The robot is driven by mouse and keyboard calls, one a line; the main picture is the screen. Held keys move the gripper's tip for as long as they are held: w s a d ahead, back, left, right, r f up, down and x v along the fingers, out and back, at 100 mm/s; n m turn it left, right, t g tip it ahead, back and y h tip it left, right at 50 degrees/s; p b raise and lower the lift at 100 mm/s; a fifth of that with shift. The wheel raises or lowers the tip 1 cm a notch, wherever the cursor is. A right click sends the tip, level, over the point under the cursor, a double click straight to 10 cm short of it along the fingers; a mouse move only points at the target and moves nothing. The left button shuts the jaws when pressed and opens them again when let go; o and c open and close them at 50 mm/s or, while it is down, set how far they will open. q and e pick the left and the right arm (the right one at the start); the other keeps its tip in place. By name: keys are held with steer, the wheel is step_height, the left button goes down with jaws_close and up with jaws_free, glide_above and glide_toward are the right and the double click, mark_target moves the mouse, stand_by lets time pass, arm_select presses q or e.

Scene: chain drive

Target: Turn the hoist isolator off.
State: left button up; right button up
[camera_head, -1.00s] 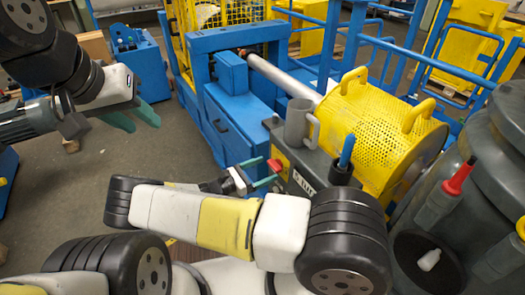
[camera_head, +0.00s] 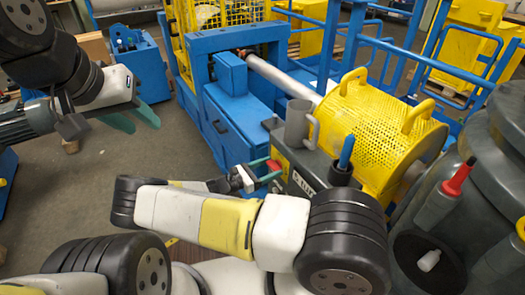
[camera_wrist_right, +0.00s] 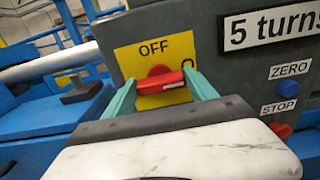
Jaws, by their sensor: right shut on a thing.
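The hoist isolator is a red rotary handle (camera_wrist_right: 160,80) on a yellow plate (camera_wrist_right: 183,47) marked OFF above it. A letter, partly hidden by a finger, shows at the plate's right. The handle lies roughly level across the plate, its pale mark toward the right. My right gripper (camera_wrist_right: 161,88) has its teal fingers on both sides of the handle and is shut on it. In the head view the red handle (camera_head: 274,165) shows at the fingertips of the right gripper (camera_head: 265,170). My left gripper (camera_head: 134,118) is open and empty, far to the left.
The dark box carries a "5 turns" label (camera_wrist_right: 268,27), a blue ZERO button (camera_wrist_right: 289,71) and a STOP label (camera_wrist_right: 279,107) close by. A grey mug (camera_head: 297,125) and a blue-handled tool (camera_head: 346,152) stand on top. The yellow perforated guard (camera_head: 375,125) is behind.

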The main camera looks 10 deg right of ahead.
steer(key=n, duration=0.4)
steer(key=shift+w+n, duration=0.1)
steer(key=shift+n, duration=0.2)
steer(key=n, duration=0.4)
steer(key=shift+a+n, duration=0.1)
steer(key=shift+n, duration=0.2)
steer(key=n, duration=0.4)
steer(key=shift+w+f+n, duration=0.1)
steer(key=shift+f+n, duration=0.05)
steer(key=shift+n, duration=2.25)
steer(key=shift+a+f, duration=0.1)
steer(key=o, duration=1.4)
steer(key=shift+c, duration=0.2)
